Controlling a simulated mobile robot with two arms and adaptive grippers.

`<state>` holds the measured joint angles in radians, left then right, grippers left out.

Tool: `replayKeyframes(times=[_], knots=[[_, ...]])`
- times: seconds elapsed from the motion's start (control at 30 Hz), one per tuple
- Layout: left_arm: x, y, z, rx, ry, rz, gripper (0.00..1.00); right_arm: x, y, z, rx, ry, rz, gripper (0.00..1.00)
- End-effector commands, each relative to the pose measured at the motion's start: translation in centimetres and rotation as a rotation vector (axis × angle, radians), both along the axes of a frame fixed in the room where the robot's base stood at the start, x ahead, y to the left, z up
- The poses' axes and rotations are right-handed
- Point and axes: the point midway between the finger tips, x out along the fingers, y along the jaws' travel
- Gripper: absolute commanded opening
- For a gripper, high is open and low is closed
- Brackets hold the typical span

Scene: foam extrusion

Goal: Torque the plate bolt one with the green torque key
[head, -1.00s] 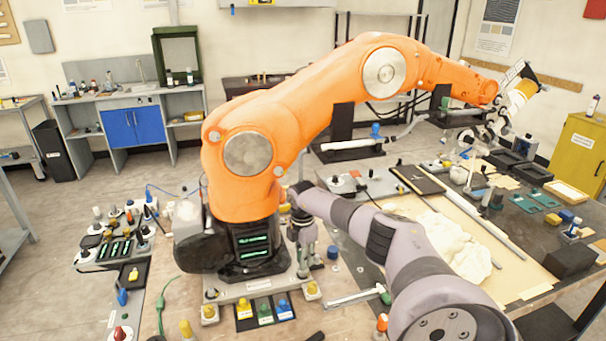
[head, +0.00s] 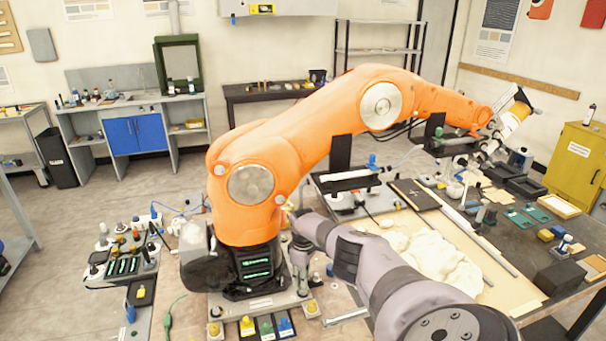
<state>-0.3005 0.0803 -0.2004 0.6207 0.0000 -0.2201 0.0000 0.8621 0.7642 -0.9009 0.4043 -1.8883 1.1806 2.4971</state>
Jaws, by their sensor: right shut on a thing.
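My right gripper (head: 301,262) points down beside the black base of the orange robot arm (head: 253,187), over the right part of its grey base plate (head: 262,303). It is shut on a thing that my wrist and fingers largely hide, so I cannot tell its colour. Yellow-topped bolts sit at the plate's front corners, one at the left (head: 215,329) and one at the right (head: 311,307). In front of the plate are dark cards with a yellow item (head: 247,325), a green item (head: 267,328) and a blue item (head: 285,325). My left gripper is out of view.
The orange arm arches across the table to the right. Small parts and a device with green displays (head: 123,266) crowd the left. A grey bar (head: 345,318) lies near the front.

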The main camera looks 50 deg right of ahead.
Motion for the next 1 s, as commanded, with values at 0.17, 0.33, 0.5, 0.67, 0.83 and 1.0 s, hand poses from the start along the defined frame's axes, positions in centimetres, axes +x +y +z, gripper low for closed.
replayKeyframes(times=[0.17, 0.33, 0.5, 0.67, 0.83, 1.0], knots=[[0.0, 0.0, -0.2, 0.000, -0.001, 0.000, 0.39, -0.2, 0.2, -0.3, 0.005, 0.008, 0.014, 0.00], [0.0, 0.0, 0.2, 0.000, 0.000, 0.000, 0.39, -0.2, 0.2, 0.0, 0.005, 0.008, 0.016, 0.00], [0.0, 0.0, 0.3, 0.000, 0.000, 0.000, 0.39, -0.2, 0.2, 0.2, 0.005, 0.007, 0.016, 0.00], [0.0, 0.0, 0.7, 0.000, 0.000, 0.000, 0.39, -0.1, 0.1, 0.7, 0.003, 0.004, 0.016, 0.00], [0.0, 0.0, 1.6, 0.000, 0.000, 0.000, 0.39, -0.1, 0.1, 1.7, 0.004, 0.003, 0.016, 0.00], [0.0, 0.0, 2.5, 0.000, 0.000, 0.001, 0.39, 0.0, 0.1, 2.5, 0.003, 0.001, 0.016, 0.00]])
